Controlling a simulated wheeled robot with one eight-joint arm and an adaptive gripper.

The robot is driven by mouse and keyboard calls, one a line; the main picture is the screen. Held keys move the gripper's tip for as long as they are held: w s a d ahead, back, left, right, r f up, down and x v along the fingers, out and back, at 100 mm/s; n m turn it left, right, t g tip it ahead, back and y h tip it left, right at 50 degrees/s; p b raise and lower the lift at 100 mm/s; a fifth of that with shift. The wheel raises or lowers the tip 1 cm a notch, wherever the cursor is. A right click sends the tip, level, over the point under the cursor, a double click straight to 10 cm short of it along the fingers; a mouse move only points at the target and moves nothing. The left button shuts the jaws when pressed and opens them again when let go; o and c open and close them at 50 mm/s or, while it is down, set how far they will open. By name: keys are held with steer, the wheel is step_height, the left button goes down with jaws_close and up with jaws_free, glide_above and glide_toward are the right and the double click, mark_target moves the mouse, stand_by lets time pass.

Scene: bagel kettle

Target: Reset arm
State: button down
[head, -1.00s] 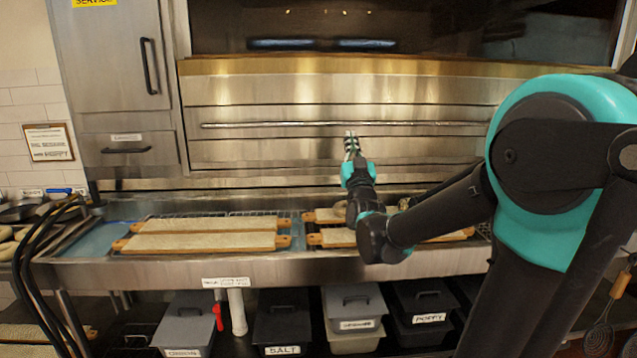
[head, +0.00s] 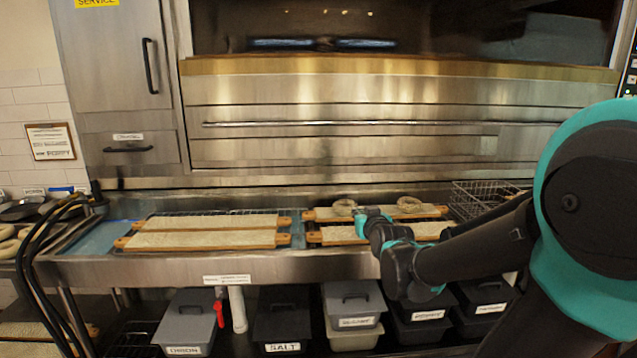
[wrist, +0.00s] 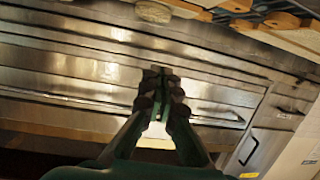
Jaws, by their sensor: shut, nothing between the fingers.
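My gripper (wrist: 158,85) is shut and empty in the wrist view, its dark fingertips together in front of the steel oven front (wrist: 80,75). In the head view, the teal and black wrist end of my arm is low over the right-hand boards. The fingers are hard to make out there. Two bagels sit apart on the back right board (head: 377,212): a left bagel (head: 344,207) just behind my wrist, and a right bagel (head: 409,204). My arm hides part of the front right board (head: 335,234).
Two long boards (head: 205,240) lie on the left of the steel counter (head: 180,267). A wire basket (head: 475,197) stands at the right, partly behind my arm. The oven handle (head: 330,124) runs across behind. Labelled bins, including a salt bin (head: 283,325), stand below.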

steer(key=s+d+f+g, duration=0.2)
steer(key=s+f+g, duration=0.1)
steer(key=s+f, duration=0.4)
steer(key=s+d+f+m+g+h, duration=0.1)
steer(key=s+d+f+g, duration=0.2)
steer(key=s+f, duration=0.4)
steer(key=s+d+f+m+g+h, duration=0.1)
steer(key=s+d+f+g, duration=0.1)
steer(key=s+f+g, duration=0.3)
steer(key=s+f, duration=0.3)
steer(key=s, duration=0.2)
steer(key=shift+d, duration=0.25)
steer(key=shift+f, duration=0.1)
